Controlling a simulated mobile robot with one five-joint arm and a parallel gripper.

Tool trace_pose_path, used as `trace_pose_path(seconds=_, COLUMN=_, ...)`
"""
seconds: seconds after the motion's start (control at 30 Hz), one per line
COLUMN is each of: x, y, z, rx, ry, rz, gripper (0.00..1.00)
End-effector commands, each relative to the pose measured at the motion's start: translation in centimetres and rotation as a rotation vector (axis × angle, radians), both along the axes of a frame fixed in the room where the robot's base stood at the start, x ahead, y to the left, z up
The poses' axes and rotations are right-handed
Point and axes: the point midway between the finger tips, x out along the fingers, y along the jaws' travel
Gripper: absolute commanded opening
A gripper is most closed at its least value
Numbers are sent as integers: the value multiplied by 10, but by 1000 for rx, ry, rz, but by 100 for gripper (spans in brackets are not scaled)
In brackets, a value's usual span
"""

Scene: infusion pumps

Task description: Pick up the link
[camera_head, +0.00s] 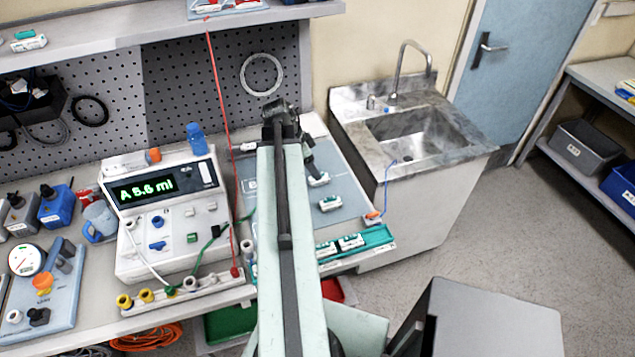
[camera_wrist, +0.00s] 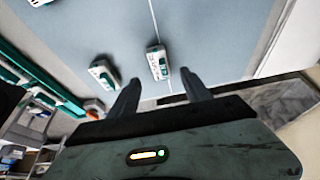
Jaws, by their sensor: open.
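Small white blocks with green parts, which may include the link, lie on the grey-blue mat (camera_head: 258,205); no label I can read says which one is the link. In the head view one block (camera_head: 318,179) lies just below my gripper (camera_head: 311,163), and another (camera_head: 330,203) lies nearer the mat's front. In the wrist view one block (camera_wrist: 157,62) is ahead of the gap between my fingertips (camera_wrist: 160,84), and another (camera_wrist: 103,73) lies to its left, outside the gap. My gripper is open, with nothing between its fingers. My arm hides part of the mat.
A teal tray (camera_head: 385,236) with similar blocks lies along the bench's front edge. A pump with a lit display (camera_head: 147,188) stands to the left, with a red line (camera_head: 220,110) hanging near it. A sink (camera_head: 415,135) is to the right.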

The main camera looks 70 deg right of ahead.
Motion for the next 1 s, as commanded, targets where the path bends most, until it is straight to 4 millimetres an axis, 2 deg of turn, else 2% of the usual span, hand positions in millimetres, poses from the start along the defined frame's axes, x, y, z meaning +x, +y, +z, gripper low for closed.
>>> trace_pose_path(seconds=0.03, x=-2, y=-2, z=-14, rx=0, ry=0, rz=0, gripper=56)
trace_pose_path(seconds=0.2, x=-10, y=-9, z=-41, rx=0, ry=0, rz=1, gripper=56)
trace_pose_path(seconds=0.47, x=-12, y=-11, z=-40, rx=0, ry=0, rz=3, gripper=56)
trace_pose_path(seconds=0.67, x=-12, y=-10, z=-40, rx=0, ry=0, rz=4, gripper=4)
trace_pose_path(seconds=0.7, x=-12, y=-11, z=-40, rx=0, ry=0, rz=4, gripper=0)
trace_pose_path(seconds=1.0, x=-11, y=-10, z=-36, rx=0, ry=0, rz=5, gripper=0)
